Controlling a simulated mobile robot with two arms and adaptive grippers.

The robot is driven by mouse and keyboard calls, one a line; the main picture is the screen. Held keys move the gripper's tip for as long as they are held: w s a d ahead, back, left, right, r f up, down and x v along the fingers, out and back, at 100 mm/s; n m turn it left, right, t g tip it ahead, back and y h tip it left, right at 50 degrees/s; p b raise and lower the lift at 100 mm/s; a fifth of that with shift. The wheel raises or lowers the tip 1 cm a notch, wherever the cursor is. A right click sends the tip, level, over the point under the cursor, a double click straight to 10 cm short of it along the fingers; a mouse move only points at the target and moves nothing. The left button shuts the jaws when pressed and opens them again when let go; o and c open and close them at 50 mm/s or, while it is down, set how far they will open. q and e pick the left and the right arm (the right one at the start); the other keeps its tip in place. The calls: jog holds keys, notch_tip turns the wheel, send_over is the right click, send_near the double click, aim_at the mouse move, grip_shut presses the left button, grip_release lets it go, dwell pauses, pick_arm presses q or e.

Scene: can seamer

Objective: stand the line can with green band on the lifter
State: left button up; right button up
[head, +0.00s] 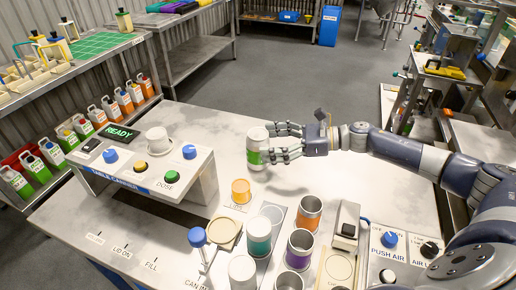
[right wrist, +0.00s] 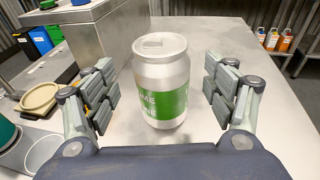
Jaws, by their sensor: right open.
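The can with the green band (head: 256,148) stands upright on the white table, behind the other cans; in the right wrist view the can (right wrist: 161,85) has a silver body and a closed top with a tab. My right gripper (head: 272,143) is open, level with the can, its fingers pointing left. In the right wrist view the gripper (right wrist: 162,95) has the can between its spread fingers, with gaps on both sides. A round cream plate (head: 225,232) lies on the table near a blue-knobbed lever; I cannot tell whether it is the lifter. My left gripper is not in view.
A control box (head: 150,165) with coloured buttons and a lit READY display stands at left. Orange (head: 308,214), teal (head: 258,238) and purple (head: 299,249) banded cans stand near the front. A push-air panel (head: 390,250) is at right. The table's back area is clear.

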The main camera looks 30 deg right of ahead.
aim_at(258, 142)
jog(key=p+x, duration=0.1)
jog(key=x, duration=0.3)
jog(key=shift+f, duration=0.15)
jog(key=shift+d, duration=0.1)
jog(key=shift+c, duration=0.4)
jog(key=c, duration=1.4)
jog(key=shift+c, duration=0.4)
